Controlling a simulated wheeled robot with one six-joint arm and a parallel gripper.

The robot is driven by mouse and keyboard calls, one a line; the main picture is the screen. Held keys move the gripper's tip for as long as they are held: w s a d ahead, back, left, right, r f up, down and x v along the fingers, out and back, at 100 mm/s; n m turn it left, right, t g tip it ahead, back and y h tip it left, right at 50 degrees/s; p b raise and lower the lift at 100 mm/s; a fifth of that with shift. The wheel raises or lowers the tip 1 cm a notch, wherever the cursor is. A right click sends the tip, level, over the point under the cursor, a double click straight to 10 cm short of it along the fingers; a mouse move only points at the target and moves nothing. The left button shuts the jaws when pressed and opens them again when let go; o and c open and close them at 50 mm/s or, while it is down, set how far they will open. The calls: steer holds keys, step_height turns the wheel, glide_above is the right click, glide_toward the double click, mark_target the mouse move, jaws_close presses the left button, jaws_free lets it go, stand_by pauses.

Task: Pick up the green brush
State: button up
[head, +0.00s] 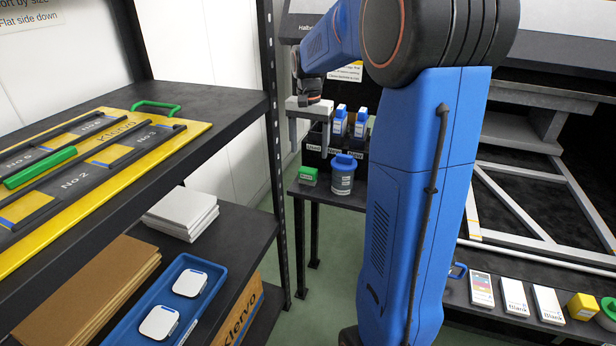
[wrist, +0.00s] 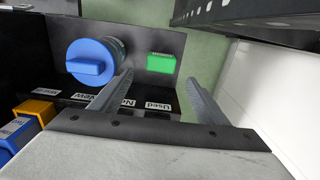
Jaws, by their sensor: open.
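The green brush (head: 308,175) is a small green block on the near left part of a small black table (head: 345,199). In the wrist view the green brush (wrist: 160,63) lies near the table's edge, apart from the blue-lidded jar (wrist: 92,60). My gripper (head: 309,143) is open and empty, pointing down above the table at the black bin. In the wrist view my gripper's fingertips (wrist: 160,79) show on either side of the brush's line, with the brush beyond them. I cannot tell the exact height between fingers and brush.
A black bin (wrist: 215,112) labelled Used and New stands behind the brush and holds blue-and-white ink bottles (head: 340,122). The blue-lidded jar (head: 342,174) is right of the brush. A dark shelf upright (head: 278,150) stands to the left.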

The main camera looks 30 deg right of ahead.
mark_target(308, 169)
step_height(308, 169, down, 4)
steer(key=shift+f, duration=0.2)
steer(key=shift+s+a+f, duration=0.1)
steer(key=shift+a+f, duration=0.05)
steer(key=shift+f, duration=1.2)
steer(key=shift+s+a+f, duration=0.1)
steer(key=shift+a+f, duration=0.05)
steer(key=shift+f, duration=1.2)
steer(key=shift+c, duration=0.4)
steer(key=c, duration=1.1)
steer(key=shift+c, duration=0.2)
steer(key=shift+r, duration=0.15)
step_height(308, 169, up, 10)
steer(key=shift+f, duration=0.1)
